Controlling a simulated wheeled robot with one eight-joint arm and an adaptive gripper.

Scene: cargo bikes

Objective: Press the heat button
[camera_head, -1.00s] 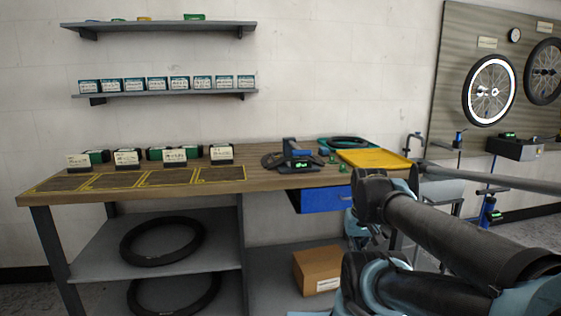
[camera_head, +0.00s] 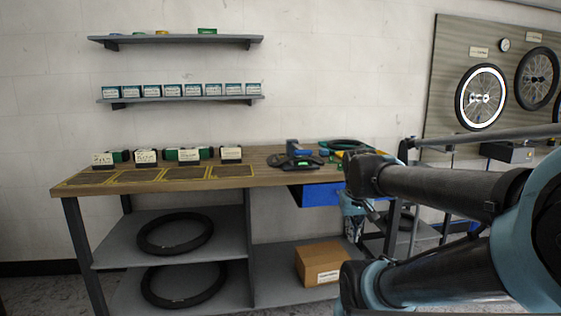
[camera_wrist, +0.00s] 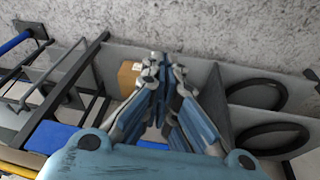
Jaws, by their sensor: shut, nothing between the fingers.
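The dark device with a small green-lit display (camera_head: 295,156) stands on the workbench, right of the middle. It is the likely place of the heat button, but I cannot make out a button at this size. My gripper (camera_wrist: 158,62) is shut and empty in the wrist view, its fingertips together. In the wrist view it points toward the lower shelf area of the bench, away from the device. In the head view my gripper (camera_head: 353,222) hangs in front of the bench, below and right of the device, partly hidden by my arm.
The workbench (camera_head: 150,180) carries several labelled boxes at the left. A blue drawer (camera_head: 320,195) hangs under its top; a cardboard box (camera_head: 320,263) and tyres (camera_head: 175,233) lie below. Wall shelves (camera_head: 180,100) and a wheel board (camera_head: 450,70) are behind. My arm hides the bench's right end.

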